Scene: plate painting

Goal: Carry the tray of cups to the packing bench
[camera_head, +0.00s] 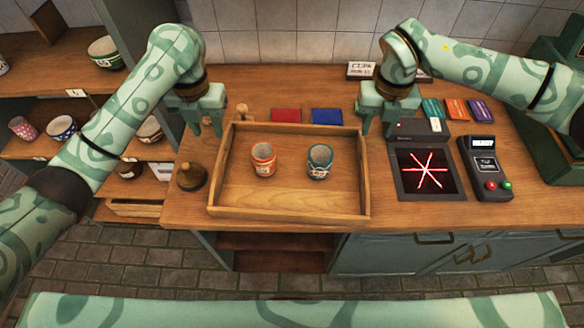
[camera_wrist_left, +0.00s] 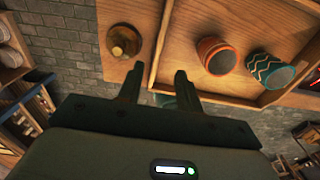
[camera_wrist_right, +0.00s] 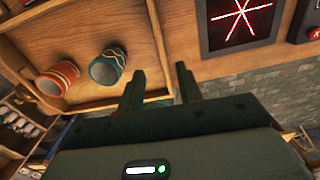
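The wooden tray (camera_head: 290,203) rests on the counter. In it stand an orange cup with pale bands (camera_head: 263,159) and a teal cup with pale patterning (camera_head: 319,161), upright and apart. My left gripper (camera_head: 208,131) is open at the tray's left side; in the left wrist view, the left wall lines up between its fingers (camera_wrist_left: 157,78). My right gripper (camera_head: 376,131) is open at the right side; in the right wrist view, the right wall lines up between its fingers (camera_wrist_right: 161,80). I cannot tell whether either gripper touches the tray.
A brown knobbed object (camera_head: 192,177) stands just left of the tray. A dark panel with a red star (camera_head: 428,173) and a keypad device (camera_head: 485,168) lie to the right. Red (camera_head: 286,115) and blue (camera_head: 326,116) pieces lie behind the tray. Shelves (camera_head: 52,70) hold bowls at left.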

